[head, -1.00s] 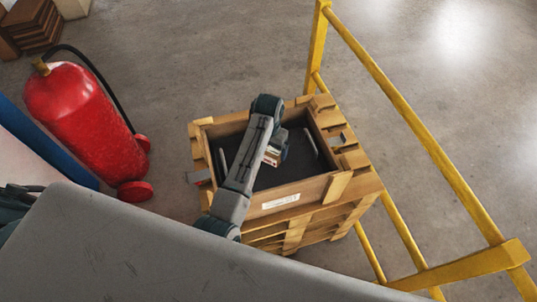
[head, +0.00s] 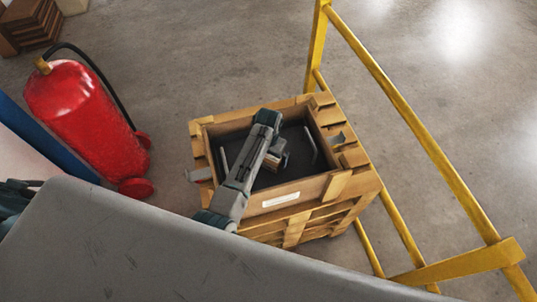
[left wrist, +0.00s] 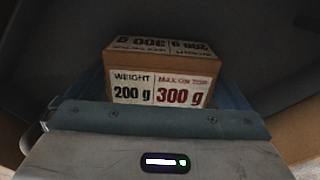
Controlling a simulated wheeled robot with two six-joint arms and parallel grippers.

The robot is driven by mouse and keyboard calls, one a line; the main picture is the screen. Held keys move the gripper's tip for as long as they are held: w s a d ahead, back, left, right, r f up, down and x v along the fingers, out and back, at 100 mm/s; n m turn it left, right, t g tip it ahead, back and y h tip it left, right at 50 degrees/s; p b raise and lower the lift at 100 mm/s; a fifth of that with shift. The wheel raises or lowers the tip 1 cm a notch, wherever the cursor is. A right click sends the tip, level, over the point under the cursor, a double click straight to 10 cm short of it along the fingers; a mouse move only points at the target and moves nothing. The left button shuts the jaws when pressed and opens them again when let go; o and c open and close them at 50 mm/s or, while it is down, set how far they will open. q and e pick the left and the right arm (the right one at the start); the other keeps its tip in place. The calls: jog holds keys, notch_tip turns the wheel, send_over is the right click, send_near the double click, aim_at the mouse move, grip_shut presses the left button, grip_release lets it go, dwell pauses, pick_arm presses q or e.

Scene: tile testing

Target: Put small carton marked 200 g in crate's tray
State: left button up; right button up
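The small carton (head: 274,161) is brown with a white label. In the left wrist view the carton (left wrist: 160,78) shows "WEIGHT 200 g" and "MAX ON TOP 300 g". My left gripper (head: 280,157) reaches into the wooden crate (head: 292,199) from above, and its fingers flank the carton closely; it looks shut on it. The dark tray (head: 300,172) with grey upright handles lies inside the crate. Whether the carton touches the tray floor is hard to tell. My left arm covers part of the tray. My right gripper is not in view.
A yellow railing (head: 416,123) stands right of the crate. A red fire extinguisher (head: 88,120) stands to the left. Metal latches sit on the crate's sides. Brown boxes (head: 33,27) lie at the far left. Open concrete floor surrounds the crate's back.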

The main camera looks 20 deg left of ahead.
pick_arm(q)
jog(key=shift+r, duration=0.35)
notch_tip(320, 180, up, 12)
jog(key=b, duration=0.2)
jog(key=shift+f+b, duration=0.2)
jog(key=shift+b, duration=0.2)
